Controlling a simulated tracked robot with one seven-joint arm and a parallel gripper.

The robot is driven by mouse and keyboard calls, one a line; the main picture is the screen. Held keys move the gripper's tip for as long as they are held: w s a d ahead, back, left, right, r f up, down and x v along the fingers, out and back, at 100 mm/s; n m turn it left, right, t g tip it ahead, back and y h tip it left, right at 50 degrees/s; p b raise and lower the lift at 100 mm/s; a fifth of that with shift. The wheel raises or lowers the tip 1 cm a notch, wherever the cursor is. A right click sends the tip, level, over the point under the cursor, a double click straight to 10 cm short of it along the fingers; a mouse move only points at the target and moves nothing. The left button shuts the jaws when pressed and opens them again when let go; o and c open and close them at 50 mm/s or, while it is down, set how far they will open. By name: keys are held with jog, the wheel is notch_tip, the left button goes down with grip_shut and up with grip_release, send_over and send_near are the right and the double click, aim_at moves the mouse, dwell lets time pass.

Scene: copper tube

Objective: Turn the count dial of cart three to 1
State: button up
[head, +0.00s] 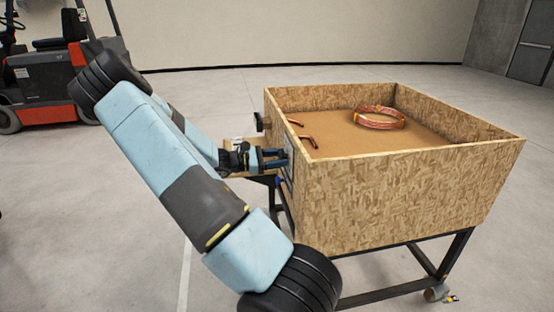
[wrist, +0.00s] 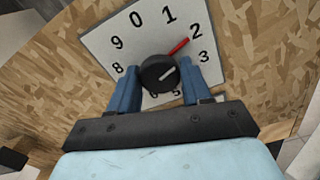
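The count dial is a round black knob (wrist: 158,73) on a white plate (wrist: 112,40) with digits around it, fixed to the cart's wooden side. A red pointer (wrist: 179,46) runs from the knob to the upper right, towards the 2; the 1 lies further left along the ring. My gripper (wrist: 159,68) has one blue finger on each side of the knob, very close to its edges. I cannot tell whether the fingers touch it. In the head view my gripper (head: 282,158) reaches the left side of the cart (head: 400,195), where the plate shows nearly edge-on.
Copper coils (head: 379,118) and short copper pieces (head: 309,142) lie in the cart's open box. A black round part (head: 260,121) juts from its far left side. A red forklift (head: 50,85) stands at the back left. The floor between is clear.

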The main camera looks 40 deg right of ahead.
jog(key=c, duration=0.5)
jog(key=n, duration=0.3)
jog(key=shift+n, duration=1.9)
jog(key=o, duration=0.7)
jog(key=shift+f, duration=0.1)
jog(key=o, duration=0.3)
